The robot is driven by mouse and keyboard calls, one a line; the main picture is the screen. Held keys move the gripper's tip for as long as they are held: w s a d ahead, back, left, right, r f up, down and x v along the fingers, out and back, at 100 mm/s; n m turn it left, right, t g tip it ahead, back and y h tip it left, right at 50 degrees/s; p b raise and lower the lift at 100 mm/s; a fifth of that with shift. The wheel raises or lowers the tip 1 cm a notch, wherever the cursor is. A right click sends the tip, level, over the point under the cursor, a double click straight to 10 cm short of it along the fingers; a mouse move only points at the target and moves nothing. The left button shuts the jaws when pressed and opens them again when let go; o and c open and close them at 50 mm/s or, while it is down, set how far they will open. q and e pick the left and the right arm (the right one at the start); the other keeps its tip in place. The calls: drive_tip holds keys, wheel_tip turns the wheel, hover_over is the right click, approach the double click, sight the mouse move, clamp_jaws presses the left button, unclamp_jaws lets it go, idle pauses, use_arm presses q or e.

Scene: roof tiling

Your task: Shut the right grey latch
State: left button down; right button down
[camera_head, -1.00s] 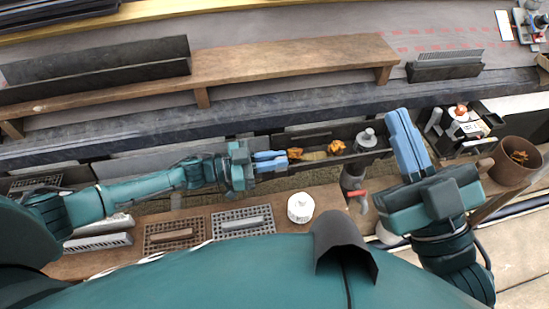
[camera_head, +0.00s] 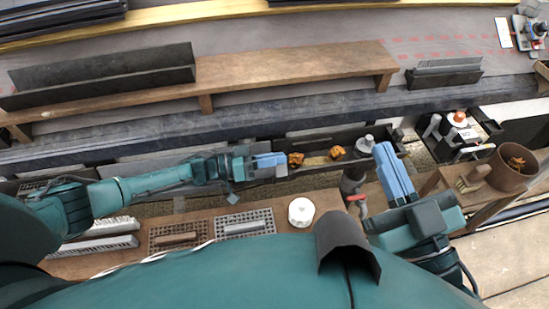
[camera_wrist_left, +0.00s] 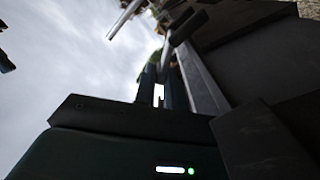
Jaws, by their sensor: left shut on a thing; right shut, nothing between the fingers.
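My left gripper (camera_head: 284,160) is at the left end of the visible stretch of dark gutter (camera_head: 320,166), its blue fingers pointing right. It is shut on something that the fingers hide. In the left wrist view its dark fingers (camera_wrist_left: 163,92) are close together beside a long grey edge (camera_wrist_left: 203,85), with a grey rod-like part (camera_wrist_left: 187,27) beyond them. My right gripper (camera_head: 381,148) is shut and empty, its tips close to the grey capped cylinder (camera_head: 365,145) at the gutter's right end. I cannot make out the right grey latch with certainty.
Orange-brown leaf clumps (camera_head: 337,152) lie in the gutter. A grey pipe with a red handle (camera_head: 356,198) hangs below it. A white round tub (camera_head: 301,212) stands on the plank in front. A black crate (camera_head: 490,126) and a brown bucket (camera_head: 512,165) stand at the right.

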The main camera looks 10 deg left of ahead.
use_arm(q)
drive_tip(key=shift+f, duration=0.1)
idle(0.3)
drive_tip(key=c, duration=1.5)
unclamp_jaws()
drive_tip(key=shift+o, duration=0.2)
